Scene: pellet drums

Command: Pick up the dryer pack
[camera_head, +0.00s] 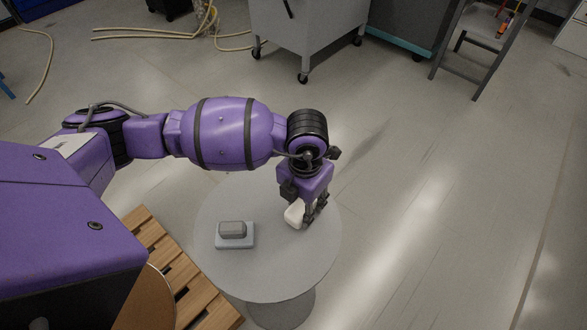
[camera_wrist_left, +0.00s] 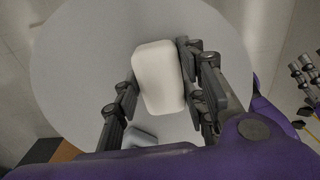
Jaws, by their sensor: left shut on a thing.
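The dryer pack looks to be the small white rounded block (camera_head: 294,213) at the right side of the round grey table (camera_head: 265,275). In the left wrist view the white block (camera_wrist_left: 158,78) sits between the fingers of my left gripper (camera_wrist_left: 160,85), which is shut on it. In the head view my left gripper (camera_head: 308,212) points down over the table and partly hides the block. I cannot tell whether the block still touches the tabletop.
A grey block on a pale blue base (camera_head: 234,241) stands on the table left of my gripper. A wooden pallet (camera_head: 170,265) lies left of the table. A grey wheeled cabinet (camera_head: 310,35) and a step ladder (camera_head: 480,40) stand further back. Floor to the right is clear.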

